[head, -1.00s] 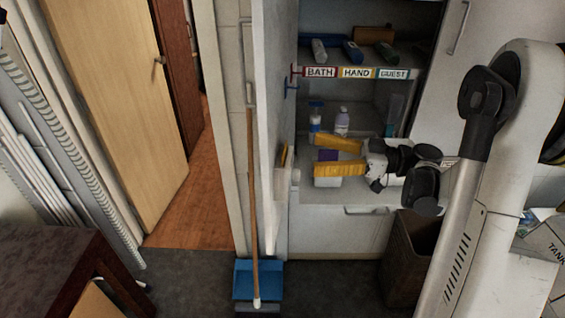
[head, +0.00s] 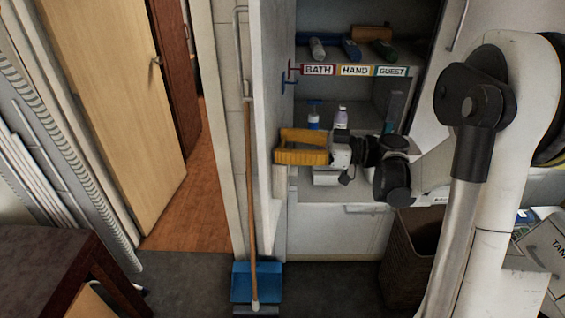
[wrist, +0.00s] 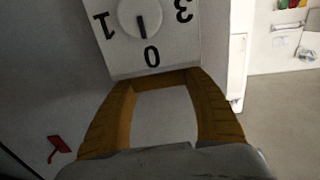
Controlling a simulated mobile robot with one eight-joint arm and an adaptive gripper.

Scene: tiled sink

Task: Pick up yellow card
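My gripper (head: 279,147) has yellow fingers and is beside the inner face of the open cabinet door (head: 272,90). I cannot make out the yellow card as a separate thing in either current view. Its spot by the door is covered by my fingers in the head view, and I cannot tell whether it is between the tips.
A white dial plate with black numbers (wrist: 152,57) is just beyond the fingertips. Shelves with bottles (head: 340,117) and a label strip (head: 355,70) stand behind my gripper. A broom (head: 252,190) leans left of the door. A dark basket (head: 407,262) stands below my arm.

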